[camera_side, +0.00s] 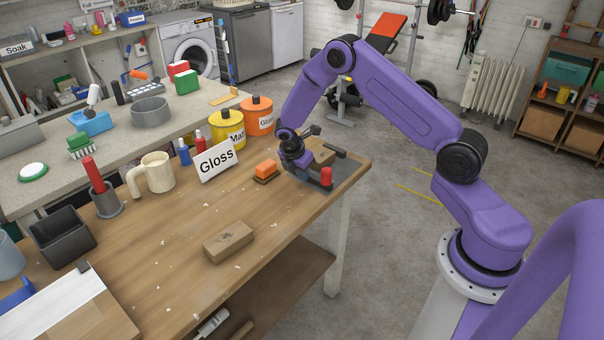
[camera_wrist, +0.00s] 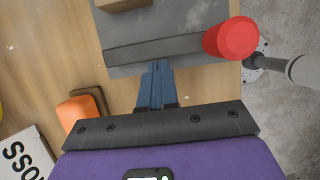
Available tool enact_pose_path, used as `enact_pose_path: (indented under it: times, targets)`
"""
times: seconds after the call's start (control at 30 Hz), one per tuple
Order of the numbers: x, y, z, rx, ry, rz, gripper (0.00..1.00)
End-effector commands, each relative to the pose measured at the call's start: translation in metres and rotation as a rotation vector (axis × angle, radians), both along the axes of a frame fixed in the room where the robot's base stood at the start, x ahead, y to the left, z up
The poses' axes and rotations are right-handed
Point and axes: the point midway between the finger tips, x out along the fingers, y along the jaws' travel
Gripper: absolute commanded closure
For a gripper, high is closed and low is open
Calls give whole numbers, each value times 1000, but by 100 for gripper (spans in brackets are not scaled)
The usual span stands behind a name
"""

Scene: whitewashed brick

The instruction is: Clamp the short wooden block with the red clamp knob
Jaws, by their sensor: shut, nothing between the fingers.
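The red clamp knob (camera_side: 326,176) stands at the front of a grey clamp (camera_side: 347,172) on the table's right end. In the wrist view the knob (camera_wrist: 231,38) is at the upper right, beside the grey clamp body (camera_wrist: 165,45). A short wooden block (camera_side: 324,157) sits at the clamp, partly hidden by my gripper; its edge shows at the top of the wrist view (camera_wrist: 122,4). My gripper (camera_wrist: 157,68) is shut and empty, with its blue-grey fingertips at the clamp's near edge, left of the knob. I cannot tell whether they touch the clamp.
Another wooden block (camera_side: 228,242) lies on the open tabletop. An orange block on a dark base (camera_side: 266,170) and a "Gloss" sign (camera_side: 216,160) stand left of my gripper. Paint tins (camera_side: 228,130) stand behind. The table's edge is close beside the clamp.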

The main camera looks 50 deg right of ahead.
Motion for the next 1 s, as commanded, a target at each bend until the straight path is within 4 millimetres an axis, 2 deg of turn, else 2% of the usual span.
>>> enact_pose_path:
  times: [0.23,0.57,0.77,0.93,1.0]
  targets:
    - [-1,-27,0,-1,2,-4,100]
    - [-1,-30,0,-1,2,-2,100]
    - [-1,-17,0,-1,3,2,100]
    - [0,13,0,-1,1,5,100]
    - [1,17,15,-1,-5,0,100]
